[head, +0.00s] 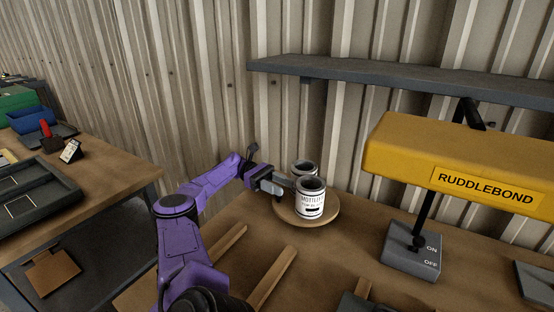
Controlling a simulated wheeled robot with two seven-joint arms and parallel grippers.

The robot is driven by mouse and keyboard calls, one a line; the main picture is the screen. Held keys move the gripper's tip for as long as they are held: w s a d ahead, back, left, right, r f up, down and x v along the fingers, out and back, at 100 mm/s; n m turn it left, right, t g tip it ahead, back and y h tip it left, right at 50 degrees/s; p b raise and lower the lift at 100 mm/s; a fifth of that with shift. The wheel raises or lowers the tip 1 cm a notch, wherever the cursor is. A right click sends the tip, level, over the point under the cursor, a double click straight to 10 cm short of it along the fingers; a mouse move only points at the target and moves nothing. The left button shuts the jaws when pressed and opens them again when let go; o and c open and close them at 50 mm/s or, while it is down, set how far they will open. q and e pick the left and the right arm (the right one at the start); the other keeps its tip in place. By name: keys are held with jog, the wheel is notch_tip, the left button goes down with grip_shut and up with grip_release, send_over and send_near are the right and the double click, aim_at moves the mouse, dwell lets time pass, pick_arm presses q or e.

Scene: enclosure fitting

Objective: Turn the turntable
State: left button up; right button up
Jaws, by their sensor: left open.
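The turntable (330,214) is a round tan disc on the wooden bench, near the back. Two white cans stand upright on it: a front can (311,205) with a dark printed label and a rear can (303,168) mostly hidden behind it. My left gripper (285,184) reaches in from the left to the left edge of the turntable, close beside the cans. It is open; its fingertips are small and partly hidden by the front can, so I cannot tell whether they touch anything. My right gripper is not in view.
A yellow RUDDLEBOND lamp (470,160) on a grey ON/OFF base (411,258) stands right of the turntable. Wooden strips (272,277) lie in front. A grey shelf (400,84) hangs behind. Another bench (110,180) with trays is at left, across a gap.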

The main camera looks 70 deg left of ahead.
pick_arm(q)
jog(key=s+d+r, duration=0.6)
jog(key=d+r, duration=0.2)
jog(key=d, duration=0.3)
jog(key=shift+d+r, duration=0.15)
jog(key=shift+r, duration=0.25)
jog(key=shift+s, duration=0.1)
jog(key=shift+c, duration=0.2)
